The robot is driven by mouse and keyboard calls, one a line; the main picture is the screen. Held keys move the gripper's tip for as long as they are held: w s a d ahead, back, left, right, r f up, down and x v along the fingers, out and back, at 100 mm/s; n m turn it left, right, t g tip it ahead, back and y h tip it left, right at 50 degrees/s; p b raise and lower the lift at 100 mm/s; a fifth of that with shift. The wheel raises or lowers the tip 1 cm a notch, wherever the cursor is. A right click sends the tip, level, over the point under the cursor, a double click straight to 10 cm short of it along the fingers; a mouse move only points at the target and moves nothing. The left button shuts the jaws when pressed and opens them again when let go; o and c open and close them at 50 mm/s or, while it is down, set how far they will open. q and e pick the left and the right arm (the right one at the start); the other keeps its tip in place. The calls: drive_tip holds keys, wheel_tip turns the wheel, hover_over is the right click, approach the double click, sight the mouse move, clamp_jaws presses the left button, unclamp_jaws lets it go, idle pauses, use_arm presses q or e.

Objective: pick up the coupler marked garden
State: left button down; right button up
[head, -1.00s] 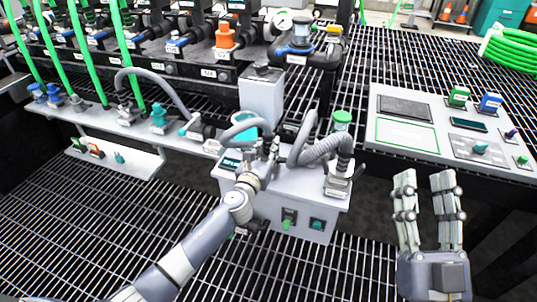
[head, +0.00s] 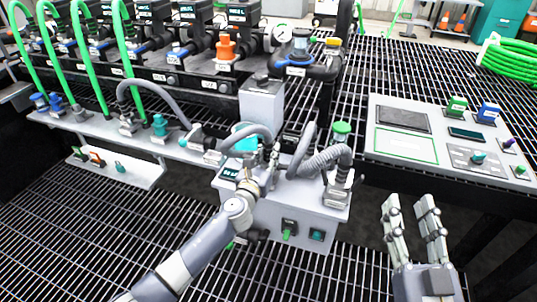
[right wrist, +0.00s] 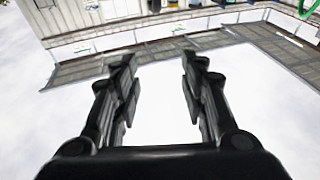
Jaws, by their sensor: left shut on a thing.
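My left gripper (head: 271,160) is over the grey-white box (head: 285,205) in the middle, shut at the end of a short grey hose (head: 252,131). Its fingers hide most of what they hold, and no garden mark is readable. A thicker ribbed grey hose (head: 322,160) ends in a metal fitting (head: 337,190) at the box's right side, below a green cap (head: 341,130). My right gripper (head: 411,228) is empty and open, over the grating at the lower right; its two spread fingers show in the right wrist view (right wrist: 160,92).
A shelf (head: 85,124) at the left holds blue, grey and teal couplers (head: 160,128) under green hoses. A panel (head: 450,145) with buttons lies at the right. The manifold (head: 190,75) stands behind. Open grating lies in front.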

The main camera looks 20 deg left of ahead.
sight(267, 144)
use_arm(q)
wheel_tip(267, 144, up, 2)
drive_tip(key=shift+r+p, duration=0.2)
drive_tip(key=shift+p, duration=0.5)
wheel_tip(267, 144, up, 2)
drive_tip(key=shift+r+p, duration=0.15)
drive_tip(key=shift+p, duration=0.65)
use_arm(e)
wheel_tip(267, 144, down, 13)
drive_tip(key=s+d+g+h, duration=0.2)
drive_tip(key=s+d+g, duration=0.1)
drive_tip(key=g, duration=0.4)
use_arm(q)
wheel_tip(267, 144, up, 3)
drive_tip(key=shift+r+p, duration=0.2)
drive_tip(key=shift+p, duration=0.85)
drive_tip(key=shift+r, duration=0.15)
use_arm(e)
drive_tip(key=s+d+f+g+h, duration=0.2)
drive_tip(key=s+d+f+g, duration=0.1)
drive_tip(key=s+f+g, duration=0.4)
drive_tip(key=shift+s+d+f+m, duration=0.15)
drive_tip(key=shift+s+f+m, duration=0.3)
drive_tip(key=shift+s, duration=1)
drive_tip(key=shift+f, duration=0.1)
